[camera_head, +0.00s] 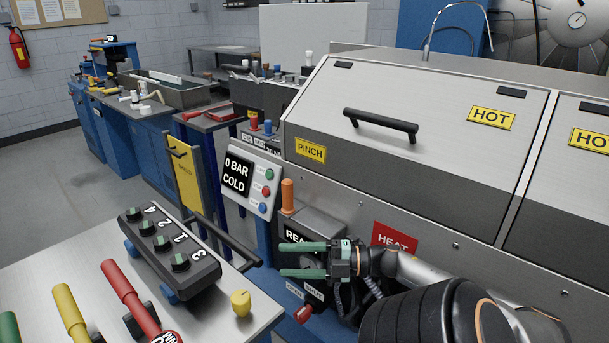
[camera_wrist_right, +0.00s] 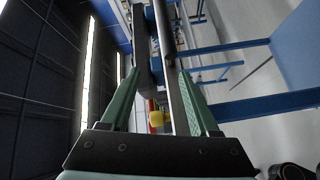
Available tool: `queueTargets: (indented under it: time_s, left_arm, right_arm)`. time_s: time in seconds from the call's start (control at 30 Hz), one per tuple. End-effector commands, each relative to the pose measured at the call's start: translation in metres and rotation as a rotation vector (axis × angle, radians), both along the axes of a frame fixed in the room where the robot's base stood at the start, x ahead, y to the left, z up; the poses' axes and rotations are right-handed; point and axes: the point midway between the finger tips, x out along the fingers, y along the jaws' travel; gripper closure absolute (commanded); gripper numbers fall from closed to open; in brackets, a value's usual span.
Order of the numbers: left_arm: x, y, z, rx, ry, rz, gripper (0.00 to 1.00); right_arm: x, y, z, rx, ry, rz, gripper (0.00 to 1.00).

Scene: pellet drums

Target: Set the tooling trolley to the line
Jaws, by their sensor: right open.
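The grey-topped surface at lower left (camera_head: 110,265), which looks like the tooling trolley, has a black bar handle (camera_head: 225,238) along its right edge. My right gripper (camera_head: 283,260) is open, with green fingers pointing left, just right of the handle's near end. In the right wrist view the open fingers (camera_wrist_right: 159,72) have a dark bar (camera_wrist_right: 143,45), likely the handle, between them in the picture; contact cannot be told. A yellow knob (camera_head: 241,303) on the top also shows in the wrist view (camera_wrist_right: 156,118). No floor line is clearly visible. My left gripper is out of view.
A black box with numbered knobs (camera_head: 168,250) and red (camera_head: 130,295) and yellow (camera_head: 72,318) levers sit on the top. The machine (camera_head: 380,200) with HOT and HEAT signs stands close at right. A blue bench (camera_head: 155,140) is behind; grey floor (camera_head: 50,190) is clear at left.

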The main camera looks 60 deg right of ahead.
Motion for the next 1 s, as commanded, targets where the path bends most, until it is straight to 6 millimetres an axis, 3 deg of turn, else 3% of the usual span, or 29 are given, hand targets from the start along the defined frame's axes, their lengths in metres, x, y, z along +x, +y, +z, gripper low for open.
queueTargets:
  time_s: [0.37, 1.0]
  left_arm:
    - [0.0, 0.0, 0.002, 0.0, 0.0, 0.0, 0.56]
    - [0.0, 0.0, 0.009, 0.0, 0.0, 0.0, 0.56]
  right_arm:
    - [-0.02, -0.012, -0.004, 0.001, 0.001, -0.002, 0.38]
    - [-0.021, -0.012, -0.004, 0.0, 0.0, 0.0, 0.38]
